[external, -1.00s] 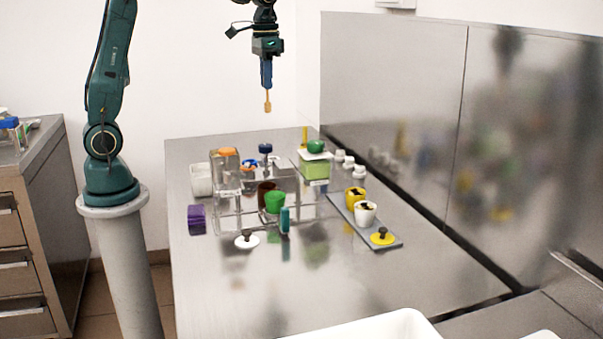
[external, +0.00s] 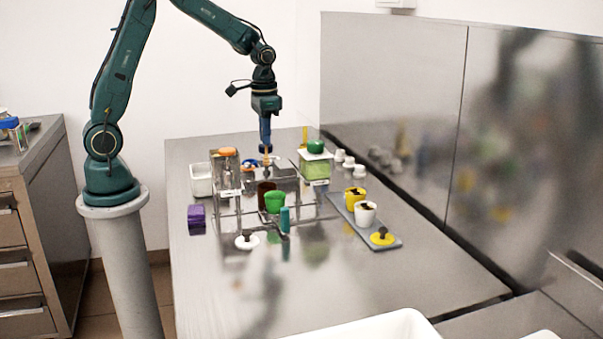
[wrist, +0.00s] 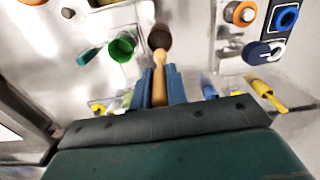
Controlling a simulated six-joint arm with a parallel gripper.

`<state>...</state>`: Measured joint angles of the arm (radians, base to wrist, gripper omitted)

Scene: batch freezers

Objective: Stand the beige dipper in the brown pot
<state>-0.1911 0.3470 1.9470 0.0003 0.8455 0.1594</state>
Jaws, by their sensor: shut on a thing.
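My gripper (external: 266,145) is shut on the beige dipper (external: 267,159), which points straight down with its rounded end lowest. In the external view the dipper's lower end is a little above the brown pot (external: 263,188). In the wrist view the dipper (wrist: 159,92) lies between the blue fingers (wrist: 159,80), and its end overlaps the near edge of the dark mouth of the brown pot (wrist: 161,36). I cannot tell whether the end is inside the mouth. The green pot (external: 275,203) stands in front of the brown pot and hides part of it.
A clear-walled rack surrounds the pots. A purple block (external: 196,217) is at left.

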